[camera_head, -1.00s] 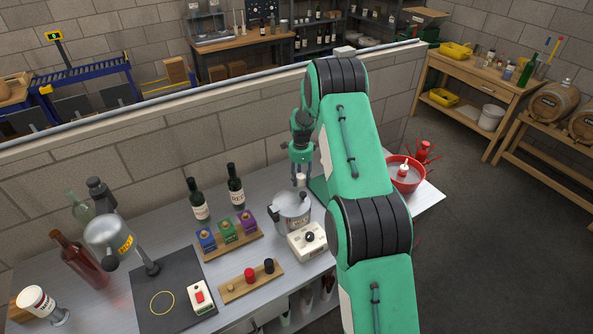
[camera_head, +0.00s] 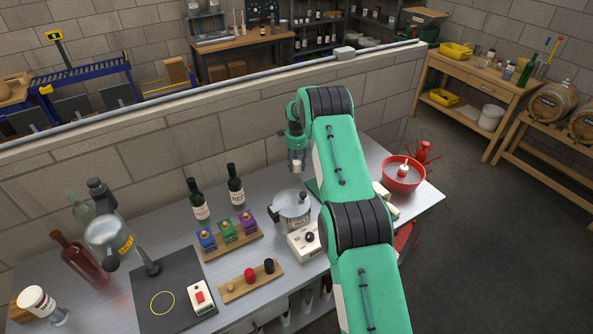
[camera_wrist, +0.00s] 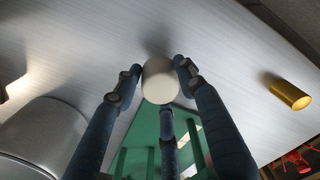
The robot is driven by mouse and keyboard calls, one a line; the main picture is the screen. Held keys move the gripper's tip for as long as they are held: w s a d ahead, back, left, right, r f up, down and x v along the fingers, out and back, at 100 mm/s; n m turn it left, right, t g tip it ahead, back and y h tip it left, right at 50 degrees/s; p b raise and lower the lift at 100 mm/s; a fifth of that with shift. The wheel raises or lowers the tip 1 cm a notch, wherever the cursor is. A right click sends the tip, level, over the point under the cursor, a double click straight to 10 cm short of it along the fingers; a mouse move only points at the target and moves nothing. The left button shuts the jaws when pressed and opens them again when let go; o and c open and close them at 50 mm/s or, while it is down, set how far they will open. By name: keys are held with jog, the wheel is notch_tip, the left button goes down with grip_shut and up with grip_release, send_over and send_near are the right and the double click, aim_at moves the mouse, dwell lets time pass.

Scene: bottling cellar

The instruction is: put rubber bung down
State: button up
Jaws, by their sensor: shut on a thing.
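My gripper (camera_head: 297,165) is shut on a pale, off-white rubber bung (camera_wrist: 160,80). In the wrist view its dark fingers press on the bung from the sides, and the round end of the bung faces the camera. In the head view the bung (camera_head: 297,166) is a small pale shape at the fingertips, above the bench behind the steel pot (camera_head: 291,210). The grey bench top (camera_wrist: 75,45) lies beyond the bung in the wrist view. I cannot tell how far the bung is above it.
A green rack (camera_wrist: 143,132) stands below the fingers. A gold cylinder (camera_wrist: 290,95) lies to the right in the wrist view. A red bowl (camera_head: 403,174) is right of my arm. Two dark bottles (camera_head: 235,187) stand left of the pot. Bare bench shows around the bung.

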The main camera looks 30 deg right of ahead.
aim_at(297, 169)
jog(key=shift+w, duration=0.1)
dwell(0.3)
jog(key=shift+f, duration=1.75)
jog(key=shift+f, duration=0.1)
jog(key=o, duration=1.2)
jog(key=shift+r, duration=0.2)
notch_tip(297, 169, up, 12)
jog(key=shift+f, duration=0.1)
